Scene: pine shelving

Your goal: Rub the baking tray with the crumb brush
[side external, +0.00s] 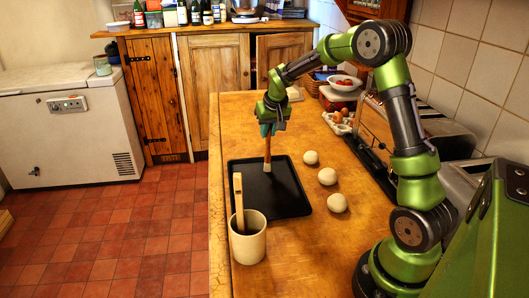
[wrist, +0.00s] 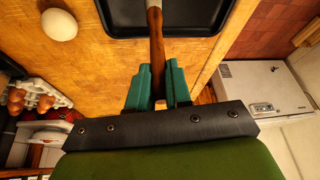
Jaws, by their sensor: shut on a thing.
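A black baking tray (side external: 288,200) lies flat on the wooden worktop, and part of it shows at the top of the wrist view (wrist: 205,20). My gripper (side external: 267,130) is above the far part of the tray. Its teal fingers (wrist: 158,88) are shut on the brown wooden handle of the crumb brush (side external: 267,152), which hangs nearly upright. The handle also shows in the wrist view (wrist: 156,45). The brush's lower end is at the tray's surface in the side view; I cannot tell whether it touches. The bristles are not clear.
A cream pot (side external: 248,247) with a wooden utensil (side external: 238,200) stands at the tray's near edge. Three pale round things (side external: 311,157) lie in a row right of the tray. Eggs in a carton (side external: 338,121) and a toaster-like appliance (side external: 374,130) stand farther right. The worktop's left edge is close.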

